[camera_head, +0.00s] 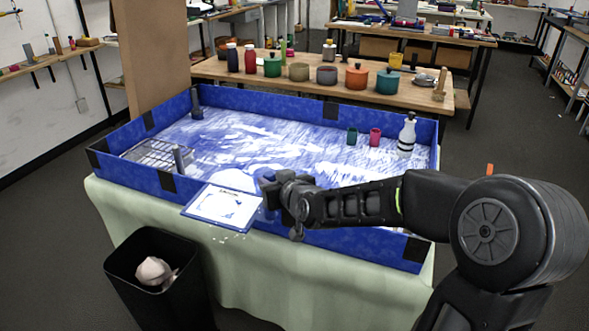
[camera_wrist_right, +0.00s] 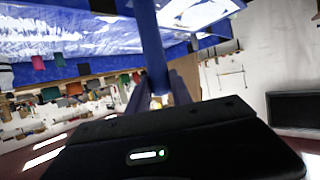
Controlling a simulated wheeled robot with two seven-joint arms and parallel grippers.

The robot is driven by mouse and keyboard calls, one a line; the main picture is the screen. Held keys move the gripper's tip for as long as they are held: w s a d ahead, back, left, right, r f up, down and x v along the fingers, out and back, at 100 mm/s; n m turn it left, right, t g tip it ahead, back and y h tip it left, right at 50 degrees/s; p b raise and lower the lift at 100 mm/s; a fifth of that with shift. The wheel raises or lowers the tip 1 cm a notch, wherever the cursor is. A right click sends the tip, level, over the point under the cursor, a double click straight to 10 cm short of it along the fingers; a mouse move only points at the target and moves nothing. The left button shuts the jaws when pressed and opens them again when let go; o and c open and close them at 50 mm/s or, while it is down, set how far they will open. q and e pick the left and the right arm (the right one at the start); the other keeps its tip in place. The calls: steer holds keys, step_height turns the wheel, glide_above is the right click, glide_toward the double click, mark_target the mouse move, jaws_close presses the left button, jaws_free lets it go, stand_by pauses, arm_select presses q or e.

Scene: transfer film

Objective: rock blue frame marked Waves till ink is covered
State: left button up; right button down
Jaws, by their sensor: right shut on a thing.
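The blue frame (camera_head: 193,213) shows in the head view at the near wall of the large blue tray. Its face is white with dark blue patches; I cannot read any marking. My right gripper (camera_head: 268,190) is at the frame's right side and is shut on it. In the right wrist view a blue bar of the frame (camera_wrist_right: 149,45) runs between the fingers (camera_wrist_right: 160,92). The frame looks tilted and partly overhangs the tray's near edge. Small white specks show just below it. My left gripper is not in view.
The blue-walled tray (camera_head: 110,172) on a green-clothed table holds a wire rack (camera_head: 160,154), a white bottle (camera_head: 406,138), a green cup (camera_head: 352,136) and a red cup (camera_head: 375,137). A black bin (camera_head: 128,278) stands at front left. Pots line the bench (camera_head: 310,94) behind.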

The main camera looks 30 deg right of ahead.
steer(key=n+y+b, duration=0.1)
glide_above(231, 228)
steer(key=s+d, duration=0.2)
step_height(231, 228, down, 6)
steer(key=shift+s+f, duration=0.1)
steer(key=shift+f, duration=0.15)
steer(key=a+f, duration=0.1)
steer(key=f, duration=0.1)
steer(key=a+f+b, duration=0.1)
steer(key=shift+a+f, duration=0.35)
steer(key=shift+a, duration=0.05)
arm_select(q)
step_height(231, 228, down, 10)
steer(key=b, duration=0.8)
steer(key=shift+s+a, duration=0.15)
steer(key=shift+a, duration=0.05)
arm_select(e)
steer(key=a+f, duration=0.3)
steer(key=f, duration=0.7)
steer(key=shift+s+a+f+n, duration=0.15)
steer(key=shift+s+a+n, duration=0.15)
steer(key=shift+a, duration=0.1)
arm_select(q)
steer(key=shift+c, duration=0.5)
